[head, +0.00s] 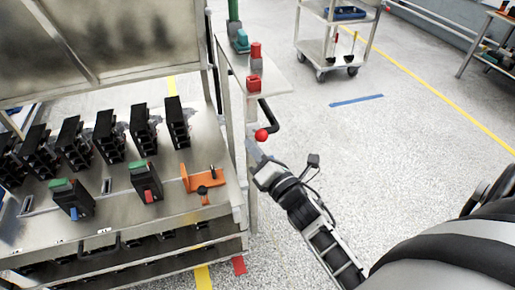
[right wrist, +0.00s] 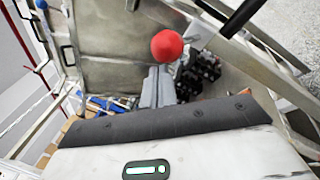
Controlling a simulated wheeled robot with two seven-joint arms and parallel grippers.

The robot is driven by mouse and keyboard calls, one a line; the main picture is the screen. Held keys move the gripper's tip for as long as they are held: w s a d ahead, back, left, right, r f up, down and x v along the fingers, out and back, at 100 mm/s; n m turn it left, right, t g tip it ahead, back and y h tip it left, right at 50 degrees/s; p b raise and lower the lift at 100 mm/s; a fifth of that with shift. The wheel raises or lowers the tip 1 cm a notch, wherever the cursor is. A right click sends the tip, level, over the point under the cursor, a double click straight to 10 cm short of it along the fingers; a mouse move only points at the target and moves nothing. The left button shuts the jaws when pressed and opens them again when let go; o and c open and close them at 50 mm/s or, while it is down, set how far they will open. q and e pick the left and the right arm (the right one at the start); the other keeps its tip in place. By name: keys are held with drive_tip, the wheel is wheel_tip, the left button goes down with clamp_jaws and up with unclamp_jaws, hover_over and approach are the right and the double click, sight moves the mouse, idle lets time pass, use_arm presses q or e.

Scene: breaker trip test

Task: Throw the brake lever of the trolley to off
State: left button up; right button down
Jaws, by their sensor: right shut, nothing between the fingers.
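The lever is a bent black rod (head: 271,113) with a red ball knob (head: 262,135), at the right side of the metal trolley (head: 225,178). My right gripper (head: 253,152) is just below and left of the knob in the head view, its fingers closed with nothing between them. In the right wrist view the red knob (right wrist: 167,46) appears right at the tips of the shut fingers (right wrist: 158,86). I cannot tell whether they touch it. The lever's pivot and any off marking are not clear. My left gripper is out of view.
Several black breakers (head: 110,137) stand on the trolley's top, with an orange bracket (head: 203,179) near its right edge. A small side shelf (head: 272,79) holds red blocks. A white cart (head: 335,52) stands farther back. The floor to the right is mostly clear.

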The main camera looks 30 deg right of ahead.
drive_tip(key=s+a+r, duration=0.1)
drive_tip(key=s+a, duration=0.1)
drive_tip(key=s, duration=0.7)
drive_tip(key=shift+r+b, duration=0.3)
drive_tip(key=shift+b, duration=0.15)
drive_tip(key=shift+s, duration=0.1)
